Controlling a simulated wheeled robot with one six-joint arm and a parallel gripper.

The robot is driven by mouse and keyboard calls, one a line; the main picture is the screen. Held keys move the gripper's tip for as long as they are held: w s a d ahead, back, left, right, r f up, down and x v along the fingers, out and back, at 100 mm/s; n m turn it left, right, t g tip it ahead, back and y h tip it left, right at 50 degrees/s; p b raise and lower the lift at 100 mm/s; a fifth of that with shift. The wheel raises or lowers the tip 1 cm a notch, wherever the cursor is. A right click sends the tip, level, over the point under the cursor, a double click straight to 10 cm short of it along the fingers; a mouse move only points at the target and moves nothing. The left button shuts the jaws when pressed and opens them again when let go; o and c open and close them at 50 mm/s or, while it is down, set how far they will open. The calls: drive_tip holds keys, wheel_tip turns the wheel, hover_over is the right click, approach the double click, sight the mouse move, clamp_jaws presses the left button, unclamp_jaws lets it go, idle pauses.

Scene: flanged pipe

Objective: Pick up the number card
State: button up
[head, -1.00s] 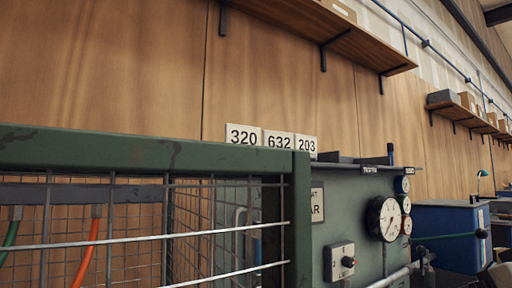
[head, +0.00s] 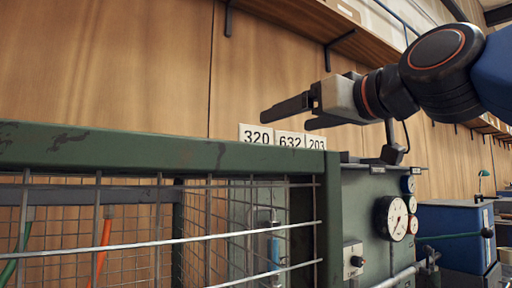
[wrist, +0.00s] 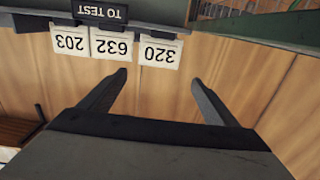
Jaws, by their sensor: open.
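Three white number cards stand in a row behind the green frame's top edge, against the wooden wall. In the head view they read 320 (head: 256,135), 632 (head: 290,141) and 203 (head: 316,142). In the wrist view they appear upside down: 320 (wrist: 159,52), 632 (wrist: 112,46) and 203 (wrist: 69,41). My gripper (head: 291,115) is open and empty, above the cards in the head view. In the wrist view its two fingers (wrist: 155,90) point toward the cards, apart from them, with the 320 card most nearly between the fingertips.
A green mesh cage (head: 110,150) fills the front left. A green panel with gauges (head: 391,218) stands right of it, and a blue cabinet (head: 450,232) beyond. A wooden shelf (head: 300,22) with brackets runs overhead. A "TO TEST" label (wrist: 100,11) sits by the cards.

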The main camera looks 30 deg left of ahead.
approach(257, 129)
drive_tip(key=x, duration=0.4)
drive_tip(key=shift+a+f, duration=0.15)
drive_tip(key=shift+f, duration=0.2)
drive_tip(key=shift+r+x, duration=0.15)
drive_tip(key=shift+x, duration=1.4)
drive_tip(key=shift+r+x, duration=0.1)
drive_tip(key=shift+x, duration=1.45)
drive_tip(key=shift+c, duration=0.6)
drive_tip(key=c, duration=0.6)
drive_tip(key=shift+r, duration=0.1)
wheel_tip(257, 129, up, 10)
drive_tip(key=shift+f, duration=0.1)
